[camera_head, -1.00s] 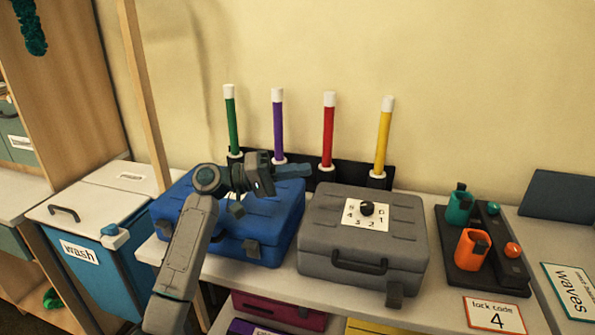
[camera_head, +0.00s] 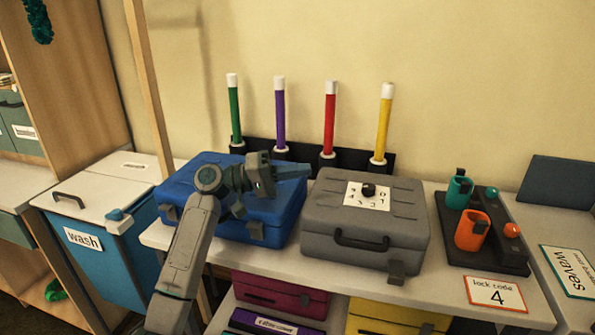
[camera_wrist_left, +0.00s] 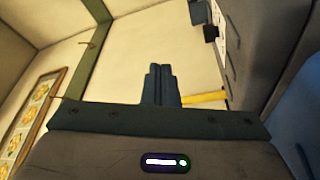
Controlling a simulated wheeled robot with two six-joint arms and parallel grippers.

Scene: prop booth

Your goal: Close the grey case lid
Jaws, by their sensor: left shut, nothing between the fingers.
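The grey case (camera_head: 335,211) stands on the white counter with its lid (camera_head: 325,190) down flat on the body. A white dial card with a black knob (camera_head: 369,189) is on the lid. A black handle and a latch tab (camera_head: 397,272) show on its front; whether the latch is fastened I cannot tell. My left gripper (camera_head: 306,170) is shut and empty, above the blue case's right side and close to the grey case's back left corner. Its closed fingers (camera_wrist_left: 160,84) show in the left wrist view, with the grey case (camera_wrist_left: 243,52) to their right. My right gripper is not in view.
The blue case (camera_head: 262,211) stands left of the grey case. Several coloured wands stand in a black rack (camera_head: 345,157) behind. A black tray (camera_head: 494,245) with teal and orange cups is on the right. A lock code card (camera_head: 497,294) lies at the front edge.

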